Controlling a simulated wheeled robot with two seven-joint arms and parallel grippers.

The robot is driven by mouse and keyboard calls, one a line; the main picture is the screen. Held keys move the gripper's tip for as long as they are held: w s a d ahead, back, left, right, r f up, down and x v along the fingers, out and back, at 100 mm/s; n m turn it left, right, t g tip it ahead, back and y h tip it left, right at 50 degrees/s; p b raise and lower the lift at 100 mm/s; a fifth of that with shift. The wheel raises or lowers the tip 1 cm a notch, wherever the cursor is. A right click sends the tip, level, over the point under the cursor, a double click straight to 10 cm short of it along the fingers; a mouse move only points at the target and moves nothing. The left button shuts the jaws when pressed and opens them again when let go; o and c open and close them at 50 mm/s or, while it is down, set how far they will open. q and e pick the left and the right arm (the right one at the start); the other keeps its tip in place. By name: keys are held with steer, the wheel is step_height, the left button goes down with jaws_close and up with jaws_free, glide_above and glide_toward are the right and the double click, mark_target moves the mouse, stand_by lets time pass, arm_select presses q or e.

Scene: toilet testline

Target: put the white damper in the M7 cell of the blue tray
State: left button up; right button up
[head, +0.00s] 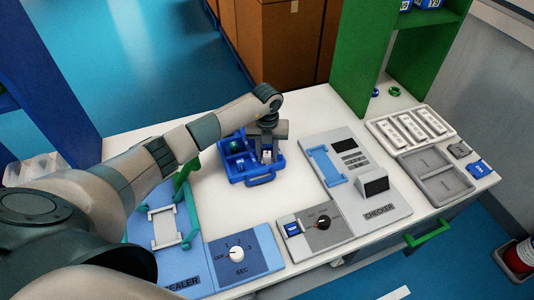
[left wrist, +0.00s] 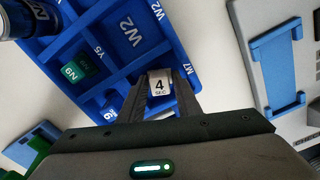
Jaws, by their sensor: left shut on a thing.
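The blue tray (head: 264,179) stands on the white table in the head view. It also fills the upper left of the left wrist view (left wrist: 85,22), with cells marked W2, Y5 and M7. My left gripper (head: 267,149) points down over the tray's right part. It is shut on the white damper (left wrist: 159,82), which shows "4 SEC" on its top. The damper is between the fingers (left wrist: 160,92), beside the M7 mark on the tray's rim. I cannot tell how deep it sits in the cell. My right gripper is not in view.
A green piece (left wrist: 82,67) and blue pieces lie in other cells. The blue sealer (head: 243,262) is at front left; the grey checker (head: 378,200) stands to the right. White and grey trays (head: 437,176) are farther right. Bare table lies between tray and checker.

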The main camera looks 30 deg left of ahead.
mark_target(267, 153)
arm_select(q)
steer(key=o, duration=0.7)
steer(key=shift+o, duration=0.2)
steer(key=shift+r, duration=0.75)
step_height(267, 153, up, 11)
steer(key=b, duration=0.4)
steer(key=shift+f, duration=0.15)
